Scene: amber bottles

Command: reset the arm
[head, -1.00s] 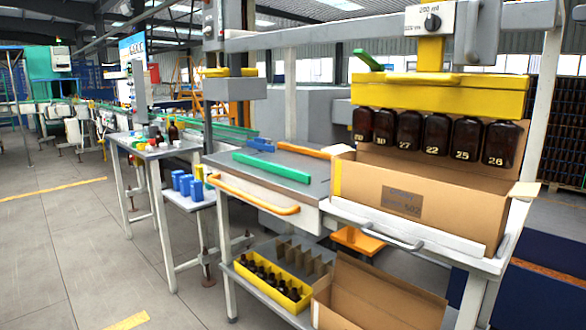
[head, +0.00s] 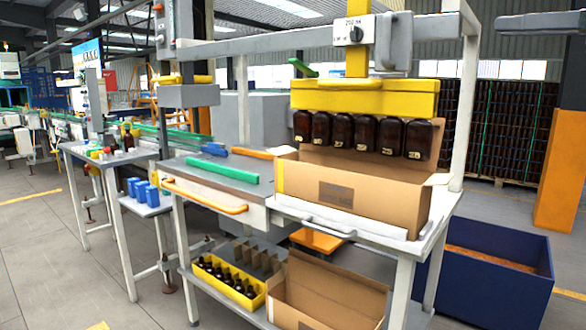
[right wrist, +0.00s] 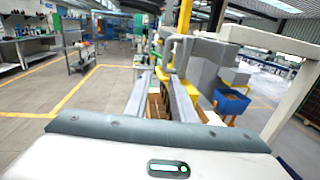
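My right gripper (right wrist: 159,80) shows in the right wrist view as two pale grey fingers with a gap between them. It is open, and I see nothing held in it. A row of amber bottles (head: 342,131) with number labels hangs under a yellow holder (head: 365,98) at the filling station. An open cardboard box (head: 330,186) stands below and in front of the bottles on the bench.
A yellow crate of dark bottles (head: 229,283) and another open carton (head: 330,290) sit on the lower shelf. A blue bin (head: 495,268) stands to the right. Blue containers (head: 142,190) are on the small left table. Floor is clear at the left.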

